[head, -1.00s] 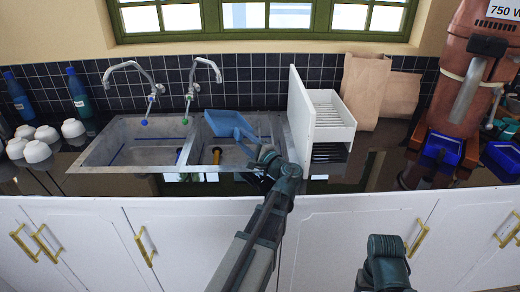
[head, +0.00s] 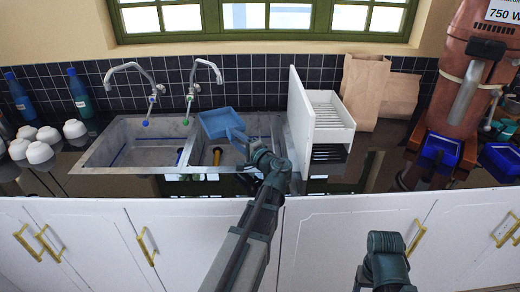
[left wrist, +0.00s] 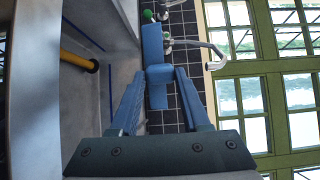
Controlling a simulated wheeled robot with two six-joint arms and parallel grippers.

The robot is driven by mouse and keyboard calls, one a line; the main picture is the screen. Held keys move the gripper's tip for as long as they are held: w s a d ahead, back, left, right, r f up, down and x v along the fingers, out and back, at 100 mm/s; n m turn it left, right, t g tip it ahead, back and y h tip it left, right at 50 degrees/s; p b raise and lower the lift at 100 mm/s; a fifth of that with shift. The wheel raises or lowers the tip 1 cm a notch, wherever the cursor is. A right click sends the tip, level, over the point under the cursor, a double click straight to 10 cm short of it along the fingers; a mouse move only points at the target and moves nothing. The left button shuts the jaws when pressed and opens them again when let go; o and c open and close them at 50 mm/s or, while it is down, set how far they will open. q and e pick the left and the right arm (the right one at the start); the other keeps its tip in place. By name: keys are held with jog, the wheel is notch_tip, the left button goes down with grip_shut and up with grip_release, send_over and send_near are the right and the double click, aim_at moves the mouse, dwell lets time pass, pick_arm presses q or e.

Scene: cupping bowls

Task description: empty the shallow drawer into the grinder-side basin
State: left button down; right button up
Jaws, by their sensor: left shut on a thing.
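The blue shallow drawer (head: 221,122) is held by its near end above the right, grinder-side basin (head: 250,152), toward its back left. It looks tilted, with its broad face toward the head camera; I cannot make out any contents. My left gripper (head: 246,143) is shut on it. In the left wrist view, the blue drawer (left wrist: 153,45) shows edge-on between the fingertips of my left gripper (left wrist: 158,76). My right gripper is not in view; only a dark part of my right arm shows at the bottom.
The left basin (head: 130,155) adjoins the right one, with two taps (head: 200,75) behind. The grinder (head: 465,75) has blue bins (head: 440,150). White cups (head: 40,152) stand left.

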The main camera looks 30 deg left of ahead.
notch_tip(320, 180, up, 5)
jog(key=p, duration=0.5)
